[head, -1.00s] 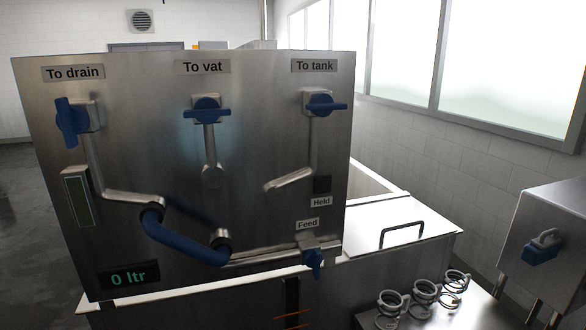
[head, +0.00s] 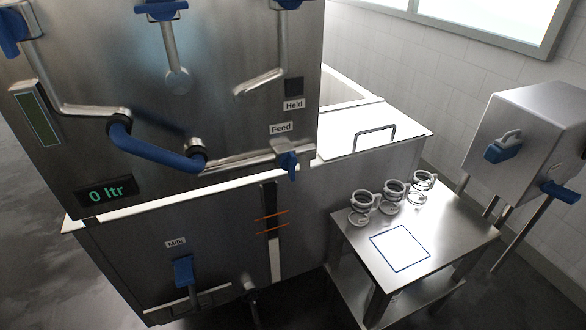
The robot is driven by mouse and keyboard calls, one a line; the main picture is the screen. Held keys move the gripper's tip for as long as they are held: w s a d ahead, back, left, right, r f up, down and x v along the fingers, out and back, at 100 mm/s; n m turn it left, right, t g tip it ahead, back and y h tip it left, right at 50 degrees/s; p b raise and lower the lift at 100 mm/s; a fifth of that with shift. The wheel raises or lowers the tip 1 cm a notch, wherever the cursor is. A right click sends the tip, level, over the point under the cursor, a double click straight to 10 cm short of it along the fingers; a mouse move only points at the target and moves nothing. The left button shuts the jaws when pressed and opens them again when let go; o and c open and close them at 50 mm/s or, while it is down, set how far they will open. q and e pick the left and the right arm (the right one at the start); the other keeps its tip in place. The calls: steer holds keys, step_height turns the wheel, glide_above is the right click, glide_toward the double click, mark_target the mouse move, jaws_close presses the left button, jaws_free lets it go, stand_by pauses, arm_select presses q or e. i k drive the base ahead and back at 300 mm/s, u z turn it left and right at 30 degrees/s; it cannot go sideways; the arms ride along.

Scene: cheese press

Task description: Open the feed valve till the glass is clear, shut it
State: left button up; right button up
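The feed valve (head: 288,162) is a small blue handle on the pipe at the panel's lower right, under the "Feed" label (head: 281,128). Its handle hangs down, across the pipe. The sight glass (head: 38,118) is a narrow, dark greenish window on the panel's left side; how clear it is I cannot tell. A blue hose (head: 155,150) joins the drain pipe (head: 85,108) to the feed pipe (head: 240,160). The display (head: 106,194) reads "0 ltr". Neither of my grippers shows in the head view.
A blue "Milk" valve (head: 183,270) sits low on the vat front. A steel side table (head: 450,240) at the right holds several metal clamps (head: 393,194) and a blue-outlined square (head: 400,248). A steel box (head: 530,130) with blue handles stands behind it.

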mark_target(288, 161)
steer(key=z, duration=0.5)
steer(key=k, duration=1)
steer(key=u, duration=0.75)
steer(key=i, duration=1.4)
steer(key=z, duration=0.35)
